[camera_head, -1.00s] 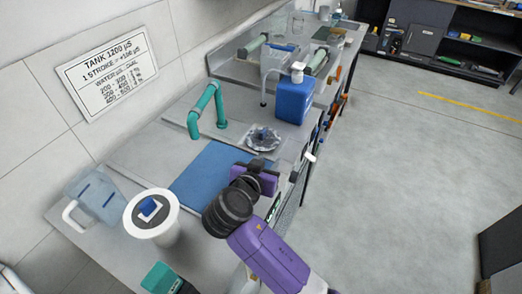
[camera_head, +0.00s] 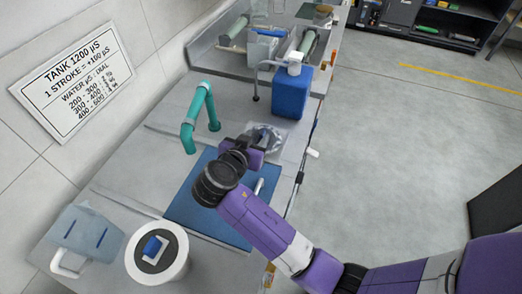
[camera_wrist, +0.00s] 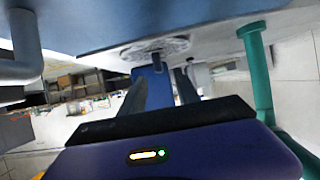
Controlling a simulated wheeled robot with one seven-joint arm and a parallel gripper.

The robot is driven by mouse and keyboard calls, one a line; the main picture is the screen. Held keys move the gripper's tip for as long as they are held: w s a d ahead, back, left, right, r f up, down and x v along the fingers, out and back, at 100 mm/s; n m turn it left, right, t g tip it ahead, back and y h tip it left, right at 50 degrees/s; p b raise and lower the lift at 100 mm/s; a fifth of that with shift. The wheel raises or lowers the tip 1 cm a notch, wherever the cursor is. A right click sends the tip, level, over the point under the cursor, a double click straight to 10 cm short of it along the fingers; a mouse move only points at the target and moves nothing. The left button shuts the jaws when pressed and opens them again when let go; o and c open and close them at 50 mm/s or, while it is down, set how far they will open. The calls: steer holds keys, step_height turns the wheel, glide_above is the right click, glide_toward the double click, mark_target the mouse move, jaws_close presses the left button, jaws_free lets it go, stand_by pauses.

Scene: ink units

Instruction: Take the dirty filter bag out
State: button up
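A crumpled, pale grey, see-through round bag with dark matter in it, which looks like the filter bag (camera_head: 266,141), lies on the counter beyond the blue mat. My gripper (camera_head: 250,138) is in front of it and hides part of it. In the wrist view, which is upside down, the bag (camera_wrist: 155,48) lies ahead of my gripper (camera_wrist: 166,72). I cannot tell exactly how far the fingertips are from the bag.
A teal pipe (camera_head: 193,125) arches left of the bag. A blue jug (camera_head: 289,92) with a white pump top stands behind it. The blue mat (camera_head: 185,205), a white round tub (camera_head: 158,275) and a clear jug (camera_head: 88,238) are nearer. The right floor is open.

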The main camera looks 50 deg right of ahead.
mark_target(261, 134)
steer(key=shift+p+x, duration=0.55)
steer(key=shift+x, duration=1.8)
steer(key=shift+s+f, duration=0.1)
steer(key=shift+f, duration=0.05)
jaws_close()
